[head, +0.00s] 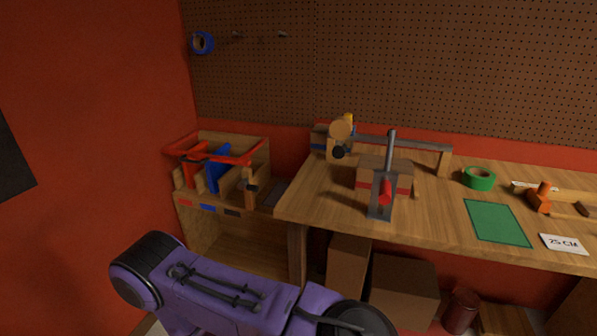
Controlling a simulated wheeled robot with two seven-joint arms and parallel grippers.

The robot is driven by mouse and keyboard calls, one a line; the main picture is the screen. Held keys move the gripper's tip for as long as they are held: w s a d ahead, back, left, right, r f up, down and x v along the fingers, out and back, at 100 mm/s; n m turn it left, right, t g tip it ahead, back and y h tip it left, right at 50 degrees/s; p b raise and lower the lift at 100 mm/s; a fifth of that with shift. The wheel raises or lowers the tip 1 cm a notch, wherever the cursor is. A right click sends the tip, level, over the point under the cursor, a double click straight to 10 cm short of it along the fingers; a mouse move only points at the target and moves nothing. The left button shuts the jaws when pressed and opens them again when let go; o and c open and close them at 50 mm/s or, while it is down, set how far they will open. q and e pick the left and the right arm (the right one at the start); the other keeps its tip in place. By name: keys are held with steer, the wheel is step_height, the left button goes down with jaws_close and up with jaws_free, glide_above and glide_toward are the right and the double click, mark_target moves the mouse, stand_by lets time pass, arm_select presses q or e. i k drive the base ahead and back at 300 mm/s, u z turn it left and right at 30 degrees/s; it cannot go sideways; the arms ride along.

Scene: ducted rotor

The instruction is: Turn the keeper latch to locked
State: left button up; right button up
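I cannot tell for sure which part is the keeper latch. A grey upright lever with a red grip (385,190) stands at the front edge of the workbench, in front of a wooden block with a red band (403,181). Behind it is a wooden round piece with a dark knob (340,129), near a long grey bar (400,144). At left, a wooden rack with a red rim (258,152) holds red and blue pieces, and a small wooden piece with a dark knob (250,187) is at its front. Neither gripper shows; only a purple arm link of mine crosses the bottom.
The wooden workbench (440,212) has bare room around the lever. To the right are green tape (478,178), a green mat (497,223), a "25 CM" card (564,244) and an orange-and-wood tool (541,198). Boxes (403,285) stand below. Blue tape (202,43) hangs on the pegboard.

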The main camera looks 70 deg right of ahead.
mark_target(250, 187)
steer(key=k, duration=0.5)
steer(key=z, duration=1.85)
steer(key=i, duration=0.25)
steer(key=u, duration=0.05)
